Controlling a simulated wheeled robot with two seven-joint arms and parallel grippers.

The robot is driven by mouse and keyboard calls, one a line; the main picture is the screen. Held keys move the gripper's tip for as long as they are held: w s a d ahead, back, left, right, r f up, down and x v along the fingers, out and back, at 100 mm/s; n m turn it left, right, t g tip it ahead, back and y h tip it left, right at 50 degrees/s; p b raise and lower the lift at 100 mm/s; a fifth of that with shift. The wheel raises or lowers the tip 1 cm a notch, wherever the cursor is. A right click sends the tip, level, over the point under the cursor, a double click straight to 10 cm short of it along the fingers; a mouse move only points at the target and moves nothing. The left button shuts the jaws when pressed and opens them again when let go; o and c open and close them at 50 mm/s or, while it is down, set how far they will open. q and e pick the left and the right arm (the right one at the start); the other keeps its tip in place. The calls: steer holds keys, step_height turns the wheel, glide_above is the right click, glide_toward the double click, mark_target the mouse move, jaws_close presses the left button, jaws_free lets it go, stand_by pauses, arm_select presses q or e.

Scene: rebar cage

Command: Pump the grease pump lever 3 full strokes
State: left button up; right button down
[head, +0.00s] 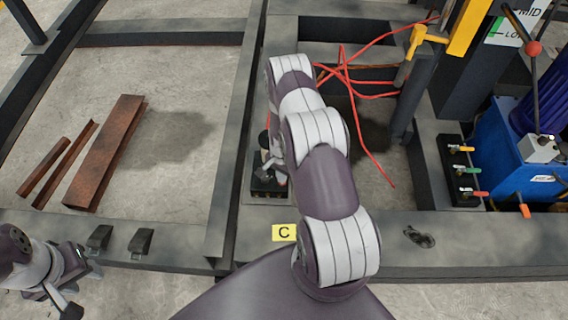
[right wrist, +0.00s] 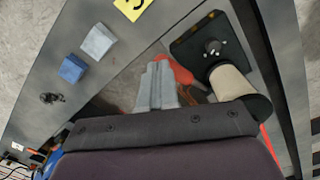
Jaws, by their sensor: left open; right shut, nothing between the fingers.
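The grease pump at the C label appears to be a small unit on a black base plate (head: 266,187), mostly hidden behind my right arm in the head view. In the right wrist view the plate (right wrist: 190,50) carries a beige and black cylinder (right wrist: 238,88). A red-orange part (right wrist: 177,70), possibly the lever's grip, shows just beyond my right fingertips; I cannot tell whether they touch. My right gripper (right wrist: 160,82) is shut and empty beside the cylinder. My left gripper (head: 68,288) is open and empty at the lower left, away from the pump.
A blue unit (head: 500,150) with a red-knobbed lever (head: 535,85) and several valves stands at right. Red cables (head: 345,75) cross the frame opening. Rusty steel pieces (head: 105,150) lie on the floor at left. Dark steel beams (head: 240,130) surround the pump.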

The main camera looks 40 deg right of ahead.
steer(key=shift+f, duration=0.15)
steer(key=shift+s+a+f, duration=0.3)
steer(key=shift+f, duration=0.15)
steer(key=shift+f+b, duration=0.1)
steer(key=shift+b, duration=0.25)
steer(key=shift+s+a+f, duration=0.25)
steer(key=shift+s+f, duration=0.05)
steer(key=shift+f, duration=0.15)
steer(key=shift+f+b, duration=0.1)
steer(key=shift+b, duration=0.2)
steer(key=shift+s+a+f+b, duration=0.2)
steer(key=shift+s+f+b, duration=0.1)
steer(key=shift+f, duration=0.3)
